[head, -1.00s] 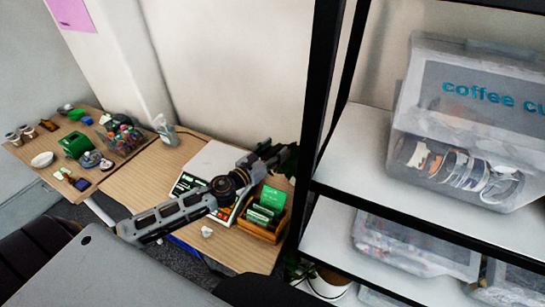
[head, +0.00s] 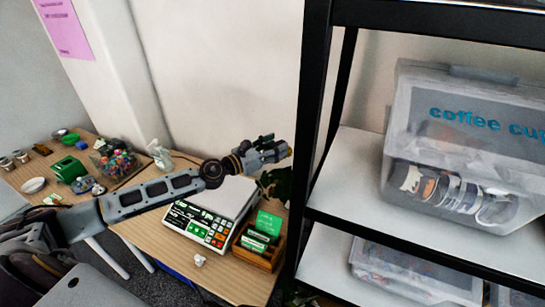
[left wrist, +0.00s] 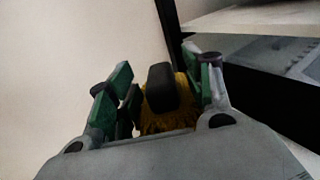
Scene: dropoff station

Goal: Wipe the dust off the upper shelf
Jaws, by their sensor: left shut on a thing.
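My left gripper (head: 284,153) is in front of the wall, left of the black shelf post and above the desk scale in the head view. In the left wrist view, its green-padded fingers (left wrist: 160,92) are shut on a yellow, bristly duster (left wrist: 168,118) with a black handle. The duster is hard to make out in the head view. The shelf unit stands at the right; its white middle shelf (head: 352,180) holds a clear box marked "coffee cup" (head: 405,135). A higher board (head: 440,24) crosses the top right. Dust is not discernible. My right gripper is not in view.
The black upright (head: 313,120) stands just right of my gripper. Below are a scale (head: 200,222), a wooden card box (head: 258,255) and a plant (head: 276,184). A lower shelf (head: 325,245) holds another clear box (head: 400,275). Wall space above the gripper is clear.

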